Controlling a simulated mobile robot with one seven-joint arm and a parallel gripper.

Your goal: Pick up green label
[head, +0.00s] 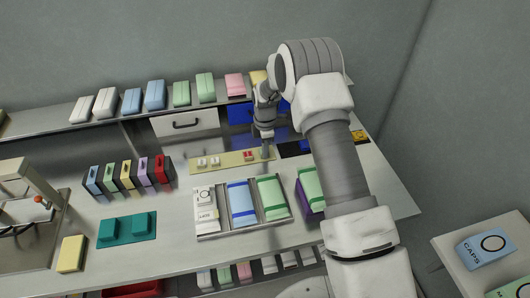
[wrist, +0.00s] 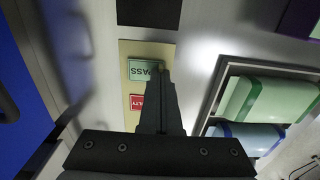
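The green label (wrist: 140,69), marked PASS, lies on a tan strip (wrist: 127,50) in the wrist view, beside a red label (wrist: 137,102). My gripper (wrist: 160,72) points down with its dark fingers together in the middle of the wrist view. The fingertips overlap the right part of the green label and hide some of it. I cannot tell whether they touch or pinch it. In the head view my gripper (head: 265,153) is at the right end of the tan strip (head: 232,162), where it mostly hides the green label.
A metal tray (head: 242,229) with white, blue and green packs stands in front of the strip. A purple bin (head: 311,207) is to its right. Blue bins (head: 240,113) are behind. Coloured holders (head: 127,175) and a teal mat (head: 126,243) are at left.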

